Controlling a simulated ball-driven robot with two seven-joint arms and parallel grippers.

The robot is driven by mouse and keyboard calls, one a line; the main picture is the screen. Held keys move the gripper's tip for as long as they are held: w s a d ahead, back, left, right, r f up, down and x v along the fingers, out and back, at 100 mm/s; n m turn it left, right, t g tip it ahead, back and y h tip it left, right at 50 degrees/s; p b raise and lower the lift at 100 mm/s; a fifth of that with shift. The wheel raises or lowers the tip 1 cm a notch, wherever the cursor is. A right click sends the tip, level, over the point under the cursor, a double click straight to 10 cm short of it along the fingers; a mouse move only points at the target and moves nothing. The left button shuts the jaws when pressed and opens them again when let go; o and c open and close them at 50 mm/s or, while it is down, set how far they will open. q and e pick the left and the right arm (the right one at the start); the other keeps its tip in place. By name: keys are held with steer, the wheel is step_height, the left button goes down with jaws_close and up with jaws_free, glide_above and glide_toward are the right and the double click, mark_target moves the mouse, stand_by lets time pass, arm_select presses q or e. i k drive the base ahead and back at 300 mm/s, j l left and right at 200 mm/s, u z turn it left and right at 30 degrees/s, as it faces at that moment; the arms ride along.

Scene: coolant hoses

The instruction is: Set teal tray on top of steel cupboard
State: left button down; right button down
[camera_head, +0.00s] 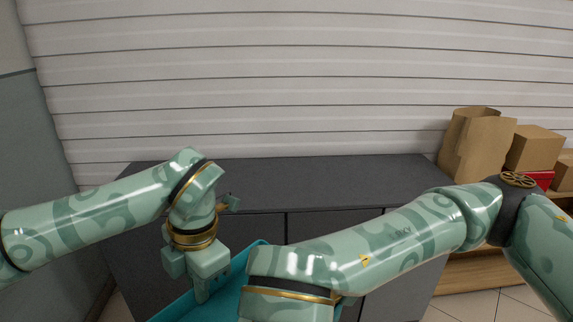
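The teal tray (228,297) is at the bottom of the head view, in front of the steel cupboard and below the level of its top. Only part of the tray shows; the rest is cut off by the frame or hidden behind my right arm. My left gripper (203,292) points down at the tray's left rim, and its fingers look shut on that rim. My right forearm crosses over the tray's right part, and my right gripper is below the frame. The steel cupboard (330,170) is dark grey, with a wide flat top against the wall.
The cupboard top is bare where it shows. Right of it, a wooden unit (475,272) carries a paper bag (478,145), cardboard boxes (535,148) and a red item (541,179). A white slatted wall (300,80) stands behind. A grey-green panel (38,140) is at far left.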

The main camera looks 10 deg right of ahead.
mark_target(281, 183)
steer(key=i+l, duration=0.25)
steer(key=i, duration=0.2)
steer(key=i+l, duration=0.2)
steer(key=i, duration=0.3)
steer(key=i+l, duration=0.25)
steer(key=i, duration=0.2)
steer(key=i+l, duration=0.2)
steer(key=i, duration=0.25)
